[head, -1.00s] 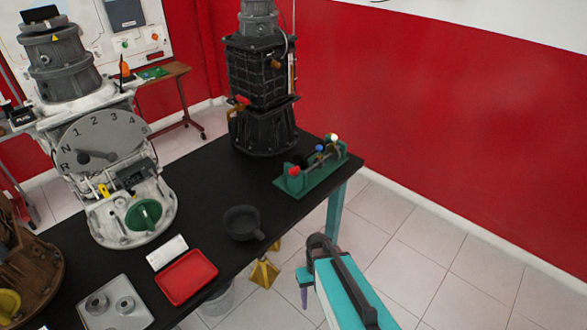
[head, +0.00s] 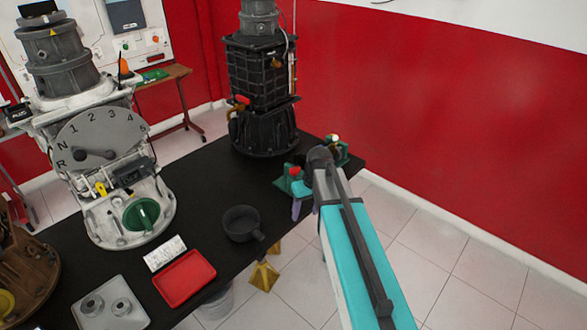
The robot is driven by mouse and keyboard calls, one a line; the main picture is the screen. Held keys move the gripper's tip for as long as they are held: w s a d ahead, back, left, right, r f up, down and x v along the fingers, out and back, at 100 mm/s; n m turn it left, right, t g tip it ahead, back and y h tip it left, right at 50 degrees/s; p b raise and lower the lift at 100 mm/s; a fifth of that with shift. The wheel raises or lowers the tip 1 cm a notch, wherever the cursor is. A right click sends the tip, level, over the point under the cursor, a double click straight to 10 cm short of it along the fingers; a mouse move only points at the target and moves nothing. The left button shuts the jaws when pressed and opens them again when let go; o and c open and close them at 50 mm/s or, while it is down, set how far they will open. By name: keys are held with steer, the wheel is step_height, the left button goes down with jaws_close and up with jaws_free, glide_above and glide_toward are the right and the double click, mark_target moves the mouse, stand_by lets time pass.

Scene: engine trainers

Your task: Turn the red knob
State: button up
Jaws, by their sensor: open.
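A small red knob (head: 295,171) sits at the left end of a green stand (head: 284,185) near the right end of the black table. My gripper (head: 298,203) is at the near side of the stand, just below the red knob in the picture. It is open, with nothing seen between its fingers, which are small and partly hidden by my arm. I cannot tell whether it touches the stand. My arm covers the middle of the stand. A red lever (head: 242,100) also shows on the black engine behind.
The black engine (head: 262,90) stands behind the green stand. A dark round pan (head: 240,222), a red tray (head: 185,277) and a grey tray with metal parts (head: 85,315) lie along the table's front. A white gearbox trainer (head: 100,225) stands left.

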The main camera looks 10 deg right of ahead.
steer(key=w+r+t+b, duration=0.15)
steer(key=w+r, duration=0.45)
steer(key=r, duration=0.6)
steer(key=n+t, duration=0.2)
glide_toward(295, 168)
steer(key=w+v, duration=0.1)
steer(key=v, duration=0.5)
steer(key=shift+s+d+f+g, duration=0.15)
steer(key=shift+g, duration=0.1)
steer(key=shift+f, duration=0.15)
steer(key=shift+p+x, duration=1.55)
steer(key=shift+x, duration=5.15)
